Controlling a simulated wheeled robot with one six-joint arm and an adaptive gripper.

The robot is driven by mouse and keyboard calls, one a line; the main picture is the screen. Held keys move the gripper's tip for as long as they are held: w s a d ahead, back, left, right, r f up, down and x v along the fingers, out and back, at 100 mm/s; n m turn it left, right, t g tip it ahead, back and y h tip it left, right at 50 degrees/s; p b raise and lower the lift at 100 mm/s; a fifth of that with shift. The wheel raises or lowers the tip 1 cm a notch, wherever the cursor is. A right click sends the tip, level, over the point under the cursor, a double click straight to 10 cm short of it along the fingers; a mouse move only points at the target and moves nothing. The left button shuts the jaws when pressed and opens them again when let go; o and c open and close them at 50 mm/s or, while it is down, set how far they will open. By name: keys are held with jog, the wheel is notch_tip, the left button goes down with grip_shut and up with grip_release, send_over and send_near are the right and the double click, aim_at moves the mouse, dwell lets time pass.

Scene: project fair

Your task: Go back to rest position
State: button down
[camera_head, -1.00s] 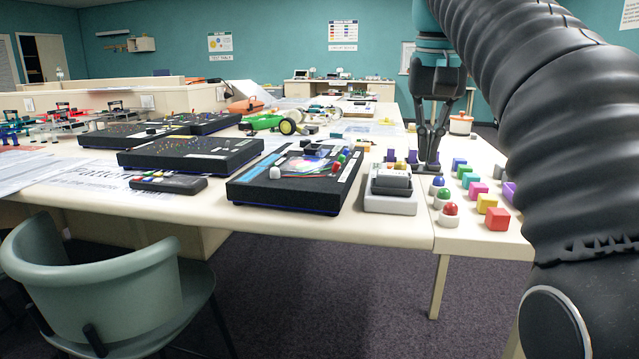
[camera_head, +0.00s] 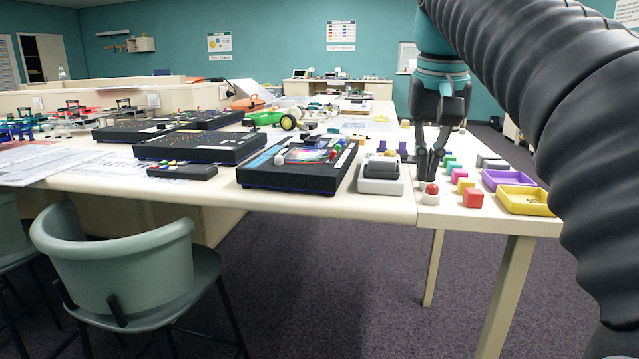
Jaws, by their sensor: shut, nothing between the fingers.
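My gripper (camera_head: 428,178) hangs from my arm, pointing down over the right part of the long table (camera_head: 330,207). Its fingers are together with nothing between them. The fingertips are near the tabletop, just behind a white piece with a red ball (camera_head: 431,190) and to the left of several coloured cubes, such as the red cube (camera_head: 473,198). I cannot tell whether the tips touch anything. The fingers hide part of the small pieces behind them.
A yellow tray (camera_head: 540,212) and a purple tray (camera_head: 490,186) lie at the table's right end. A grey boxy device (camera_head: 380,187) and a black board (camera_head: 262,184) stand left of the gripper. A green chair (camera_head: 120,262) stands in front. The right foreground floor is open.

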jog(key=s+f+t, duration=0.1)
jog(key=s+f, duration=0.4)
jog(key=f, duration=0.4)
jog(key=s+f+n+t, duration=0.1)
jog(key=s+f, duration=0.5)
jog(key=f, duration=0.4)
jog(key=s+f+t, duration=0.1)
jog(key=s+f, duration=0.4)
jog(key=f, duration=0.5)
jog(key=shift+s+n, duration=0.35)
jog(key=shift+n, duration=0.05)
